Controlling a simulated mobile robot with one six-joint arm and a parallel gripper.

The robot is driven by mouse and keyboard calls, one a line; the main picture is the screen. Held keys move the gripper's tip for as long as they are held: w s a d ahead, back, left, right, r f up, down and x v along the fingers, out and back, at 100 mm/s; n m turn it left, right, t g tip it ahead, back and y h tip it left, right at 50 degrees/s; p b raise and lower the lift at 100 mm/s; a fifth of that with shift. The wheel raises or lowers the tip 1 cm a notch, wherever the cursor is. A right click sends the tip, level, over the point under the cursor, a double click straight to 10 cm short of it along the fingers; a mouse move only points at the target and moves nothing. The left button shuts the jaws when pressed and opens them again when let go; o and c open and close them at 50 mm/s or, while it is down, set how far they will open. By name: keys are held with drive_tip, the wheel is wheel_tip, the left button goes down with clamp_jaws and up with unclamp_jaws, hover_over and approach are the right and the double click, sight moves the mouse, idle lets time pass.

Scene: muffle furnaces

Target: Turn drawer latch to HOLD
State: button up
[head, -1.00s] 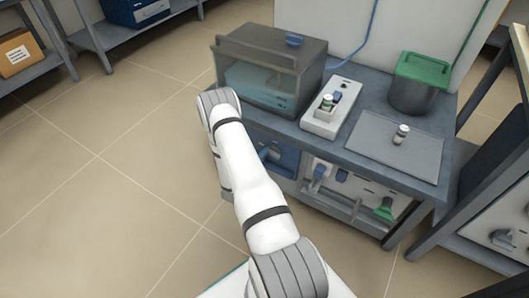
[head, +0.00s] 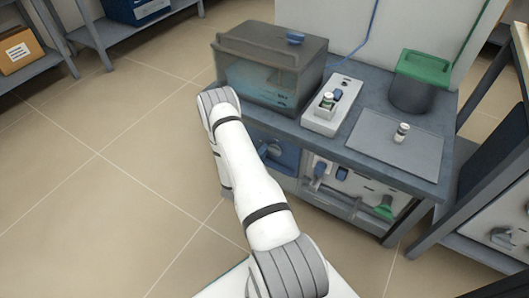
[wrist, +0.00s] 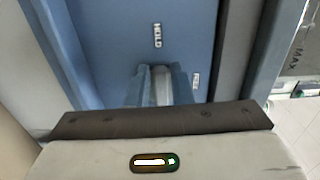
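The blue drawer front (wrist: 100,20) fills the middle of the wrist view. It bears a HOLD label (wrist: 157,35) and a smaller label (wrist: 196,80) lower right, too small to read. My gripper (wrist: 160,88) points at this panel, below the HOLD label. Blue-grey upright parts with a pale strip between them show there; I cannot tell fingers from latch, or whether they grip. In the head view the blue drawer front (head: 285,160) is under the bench, with a dark blue latch (head: 268,150) on it. My arm hides part of this area, and my gripper is not visible there.
A glass-fronted chamber (head: 265,75) stands on the bench above. A panel with a green-handled part (head: 383,208) adjoins the drawer. Floor at left is clear.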

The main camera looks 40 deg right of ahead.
drive_tip(key=shift+o, duration=1.4)
drive_tip(key=shift+s+d, duration=0.1)
drive_tip(key=shift+s, duration=0.05)
drive_tip(key=p+v, duration=0.2)
drive_tip(key=v, duration=0.5)
drive_tip(key=shift+a, duration=0.4)
drive_tip(key=shift+s, duration=0.1)
drive_tip(key=s+a+r+m+g+y+p, duration=0.1)
drive_tip(key=s+r+m+g+y+p, duration=0.15)
drive_tip(key=r+m+g+p, duration=1.2)
drive_tip(key=s+r+m+t+y, duration=0.1)
drive_tip(key=s+r+m+t, duration=0.4)
drive_tip(key=r, duration=2)
drive_tip(key=s+a+r+m+t+y+p, duration=0.1)
drive_tip(key=s+a+r+m+y+p, duration=0.3)
drive_tip(key=a+r+m, duration=0.3)
drive_tip(key=s+a+r+m+t+y+p, duration=0.2)
drive_tip(key=a+r+m+p, duration=0.4)
drive_tip(key=r, duration=0.8)
drive_tip(key=s+a+r+m+t+y+p, duration=0.2)
drive_tip(key=s+a+r+m+y+p, duration=0.3)
drive_tip(key=r, duration=0.6)
drive_tip(key=a+m+y+p, duration=0.2)
drive_tip(key=m, duration=0.1)
drive_tip(key=shift+s+a, duration=0.3)
